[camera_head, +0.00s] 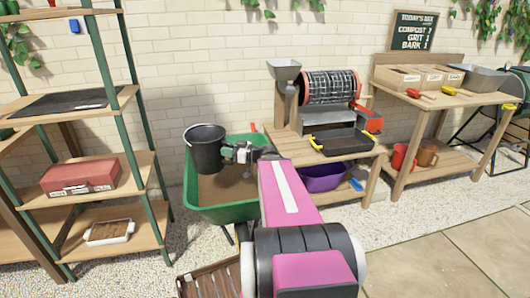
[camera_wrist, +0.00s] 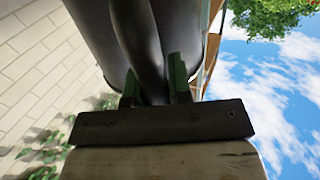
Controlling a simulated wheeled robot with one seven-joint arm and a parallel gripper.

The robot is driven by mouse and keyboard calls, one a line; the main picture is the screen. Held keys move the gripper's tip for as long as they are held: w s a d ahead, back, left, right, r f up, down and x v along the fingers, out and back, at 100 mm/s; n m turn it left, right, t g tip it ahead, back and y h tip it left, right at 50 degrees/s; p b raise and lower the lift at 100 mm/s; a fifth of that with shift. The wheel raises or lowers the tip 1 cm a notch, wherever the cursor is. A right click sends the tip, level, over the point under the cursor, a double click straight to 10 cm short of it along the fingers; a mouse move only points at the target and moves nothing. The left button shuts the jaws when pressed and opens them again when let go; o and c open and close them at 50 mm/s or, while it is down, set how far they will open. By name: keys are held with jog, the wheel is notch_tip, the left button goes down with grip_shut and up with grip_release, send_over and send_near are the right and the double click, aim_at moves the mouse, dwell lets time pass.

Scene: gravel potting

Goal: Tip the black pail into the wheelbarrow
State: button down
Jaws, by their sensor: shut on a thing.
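The black pail (camera_head: 204,151) hangs over the left part of the green wheelbarrow (camera_head: 228,213) in the head view. It looks close to upright, with its open rim at the top. What is inside it cannot be made out. My gripper (camera_head: 229,153) is at the pail's right side, shut on it. In the wrist view the pail (camera_wrist: 98,30) fills the upper middle, and the green fingers of my gripper (camera_wrist: 154,84) close around a dark upright part of it. The wheelbarrow's tub holds a brown layer, partly hidden by the pail and my arm.
A shelf rack with a red box (camera_head: 78,176) and a white tray (camera_head: 109,232) stands at the left. A wooden bench with a drum machine (camera_head: 330,88) stands right of the wheelbarrow. A slatted crate (camera_head: 212,281) lies in front. Paving at the lower right is clear.

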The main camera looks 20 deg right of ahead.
jog(key=d+f+m+t+h, duration=0.1)
jog(key=d+f, duration=0.2)
jog(key=d, duration=0.7)
jog(key=d+f+m+t+h, duration=0.1)
jog(key=d+f, duration=0.1)
jog(key=d, duration=0.9)
jog(key=shift+w+a+r+m+g+h, duration=0.6)
jog(key=shift+w+a+r+g+h, duration=1)
jog(key=shift+r+g+h, duration=2.45)
jog(key=w+a+g+h, duration=0.1)
jog(key=w+a+g, duration=0.3)
jog(key=w, duration=0.5)
jog(key=w+a+m+g+h, duration=0.1)
jog(key=w+a+g+h, duration=0.1)
jog(key=w+a+g, duration=0.3)
jog(key=shift+w+a+f, duration=0.2)
jog(key=shift+w+a, duration=0.45)
jog(key=shift+w, duration=1.45)
jog(key=shift+h, duration=0.25)
jog(key=shift+s, duration=0.1)
